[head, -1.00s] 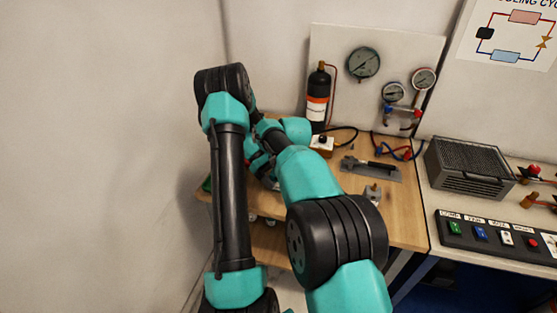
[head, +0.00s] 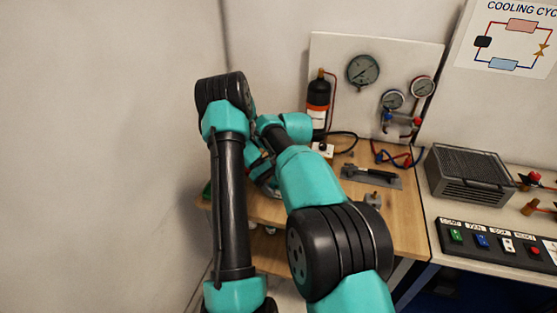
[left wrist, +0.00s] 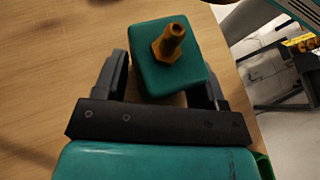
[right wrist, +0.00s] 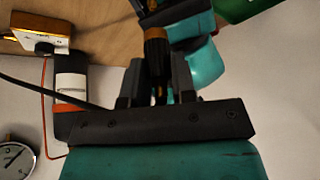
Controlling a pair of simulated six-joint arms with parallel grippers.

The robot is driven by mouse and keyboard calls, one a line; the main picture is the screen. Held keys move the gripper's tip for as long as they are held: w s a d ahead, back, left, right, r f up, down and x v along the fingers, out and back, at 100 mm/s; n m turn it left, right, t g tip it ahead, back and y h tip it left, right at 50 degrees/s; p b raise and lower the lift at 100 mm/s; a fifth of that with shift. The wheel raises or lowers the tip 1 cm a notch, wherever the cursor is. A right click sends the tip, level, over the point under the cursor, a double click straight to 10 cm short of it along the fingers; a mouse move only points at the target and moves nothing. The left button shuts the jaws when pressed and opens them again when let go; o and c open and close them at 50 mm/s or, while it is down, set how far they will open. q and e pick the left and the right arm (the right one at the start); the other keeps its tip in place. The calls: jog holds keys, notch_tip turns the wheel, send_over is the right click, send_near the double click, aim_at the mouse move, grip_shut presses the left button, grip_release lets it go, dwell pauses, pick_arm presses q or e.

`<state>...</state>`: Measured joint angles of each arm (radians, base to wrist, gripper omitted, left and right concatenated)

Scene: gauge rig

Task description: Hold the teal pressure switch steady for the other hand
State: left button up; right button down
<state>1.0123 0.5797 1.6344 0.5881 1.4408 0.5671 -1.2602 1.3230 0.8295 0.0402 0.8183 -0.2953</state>
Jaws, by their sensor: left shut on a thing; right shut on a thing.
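The teal pressure switch (left wrist: 168,80), a box with a brass hex fitting (left wrist: 170,43) on its upper face, shows in the left wrist view. My left gripper (left wrist: 163,75) is shut on it, one finger on each side. In the right wrist view my right gripper (right wrist: 158,72) is shut on a slim dark tool with an orange band (right wrist: 156,48). Its far end points toward dark and teal parts at the top, and I cannot tell whether it touches them. In the head view my arms hide both gripper tips and the switch.
The wooden bench (head: 405,215) carries a black and orange bottle (head: 318,103), a small white box with a black knob (head: 323,149) and a grey plate with a dark tool (head: 371,177). Gauges hang on the board (head: 340,55) behind. A ribbed grey unit (head: 468,172) stands right.

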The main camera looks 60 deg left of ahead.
dwell(0.4)
pick_arm(q)
jog(key=o, duration=1.2)
jog(key=shift+c, duration=0.2)
jog(key=v, duration=1.2)
notch_tip(320, 180, up, 7)
dwell(0.3)
